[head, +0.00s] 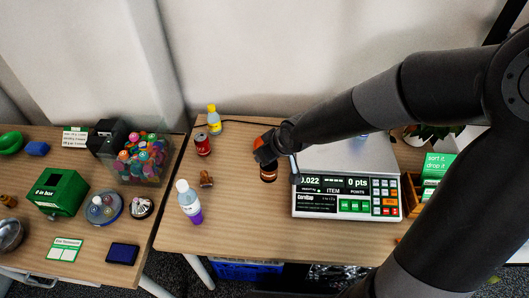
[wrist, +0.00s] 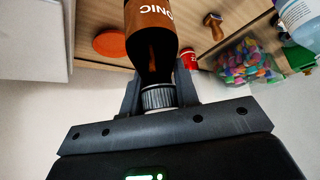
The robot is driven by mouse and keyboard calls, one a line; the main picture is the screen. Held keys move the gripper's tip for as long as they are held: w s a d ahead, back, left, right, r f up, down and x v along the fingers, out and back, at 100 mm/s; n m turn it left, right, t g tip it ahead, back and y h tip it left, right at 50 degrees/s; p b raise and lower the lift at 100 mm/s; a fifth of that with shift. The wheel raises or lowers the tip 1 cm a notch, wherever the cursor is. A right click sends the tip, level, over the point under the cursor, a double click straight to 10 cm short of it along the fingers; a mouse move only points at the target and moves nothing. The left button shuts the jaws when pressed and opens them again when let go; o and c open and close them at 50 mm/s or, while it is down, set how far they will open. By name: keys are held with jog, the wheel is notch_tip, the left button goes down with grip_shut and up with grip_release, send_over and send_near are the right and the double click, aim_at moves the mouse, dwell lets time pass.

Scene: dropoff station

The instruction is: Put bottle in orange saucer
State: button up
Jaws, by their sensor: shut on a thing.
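My gripper (head: 265,156) is shut on the neck of a dark brown bottle (head: 268,174) just below its grey cap. In the wrist view the bottle (wrist: 151,55) has a brown label with white letters ending in "ONIC", and my fingers (wrist: 158,97) flank its cap end.
A scale (head: 345,205) stands right of the bottle.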

jog(key=w+a, duration=0.2)
jog(key=w, duration=1.9)
notch_tip(320, 180, down, 10)
jog(key=shift+d+f, duration=0.15)
jog(key=shift+f, duration=0.1)
jog(key=o, duration=1.1)
jog(key=shift+c, duration=0.2)
